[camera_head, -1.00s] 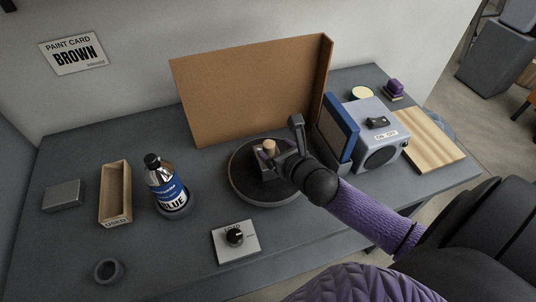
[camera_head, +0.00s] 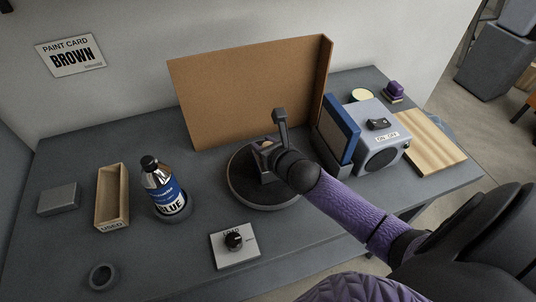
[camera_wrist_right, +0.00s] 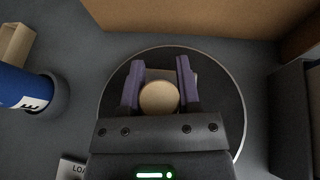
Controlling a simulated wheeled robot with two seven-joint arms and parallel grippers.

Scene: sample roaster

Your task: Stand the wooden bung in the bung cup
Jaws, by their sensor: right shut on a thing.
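The wooden bung (camera_head: 267,143) is pale and round-topped, and most of it is hidden by my right gripper (camera_head: 264,150) in the head view. In the right wrist view the round end of the bung (camera_wrist_right: 159,98) sits between the two purple fingers of my right gripper (camera_wrist_right: 159,86), which is shut on it over the dark turntable (camera_head: 237,189). I cannot tell whether the bung touches the turntable. A small dark open ring (camera_head: 92,284), likely the bung cup, stands empty at the front left of the bench. My left gripper is not in view.
A blue-labelled bottle (camera_head: 164,188) stands in a dark ring beside the wooden USED tray (camera_head: 98,209). A knob box (camera_head: 222,254) is in front of the turntable. A brown cardboard screen (camera_head: 240,90) stands behind, and a blue-framed panel (camera_head: 329,143) and grey switch box (camera_head: 365,118) stand right.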

